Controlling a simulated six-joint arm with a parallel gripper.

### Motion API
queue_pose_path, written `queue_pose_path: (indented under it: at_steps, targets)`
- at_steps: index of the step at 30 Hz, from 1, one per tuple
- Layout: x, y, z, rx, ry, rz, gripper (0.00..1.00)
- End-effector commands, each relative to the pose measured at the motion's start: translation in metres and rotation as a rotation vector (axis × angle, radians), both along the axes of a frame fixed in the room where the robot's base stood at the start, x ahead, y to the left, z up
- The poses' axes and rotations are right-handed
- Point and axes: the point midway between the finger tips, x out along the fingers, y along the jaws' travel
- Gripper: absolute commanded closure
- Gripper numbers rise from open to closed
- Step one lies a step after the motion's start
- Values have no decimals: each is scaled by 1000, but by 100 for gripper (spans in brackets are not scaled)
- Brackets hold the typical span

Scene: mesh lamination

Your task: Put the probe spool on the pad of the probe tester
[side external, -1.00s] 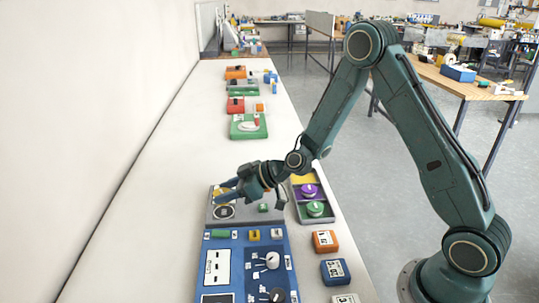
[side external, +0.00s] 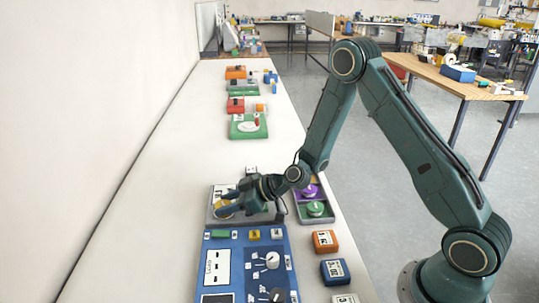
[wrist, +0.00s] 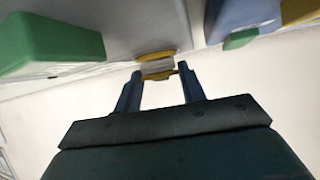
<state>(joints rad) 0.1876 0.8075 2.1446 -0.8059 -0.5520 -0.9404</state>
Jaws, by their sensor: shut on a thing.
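My gripper (side external: 224,204) is over the grey probe tester (side external: 211,218), at its left part. It is shut on the probe spool (wrist: 157,66), which has yellow flanges and a pale core and sits between the two fingertips in the wrist view. In the side view, a bit of the spool's yellow (side external: 225,212) shows by the fingers. The tester's round, dark-ringed pad is now covered by the gripper and spool. I cannot tell whether the spool touches the pad.
A blue panel (side external: 240,262) with knobs and switches lies in front of the tester. A tray with purple and green dials (side external: 316,209) is at the right. Orange (side external: 325,241) and blue (side external: 335,271) blocks stand at the right edge. The left table is clear.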

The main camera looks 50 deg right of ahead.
Motion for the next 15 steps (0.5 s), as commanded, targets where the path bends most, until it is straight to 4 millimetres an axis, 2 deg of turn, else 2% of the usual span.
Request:
queue_pose_path:
  at_steps: [1,4,15]
  targets:
    - [0,0,-1,0,0,0,56]
    - [0,0,0,0,0,0,38]
    - [0,0,1,1,-1,0,38]
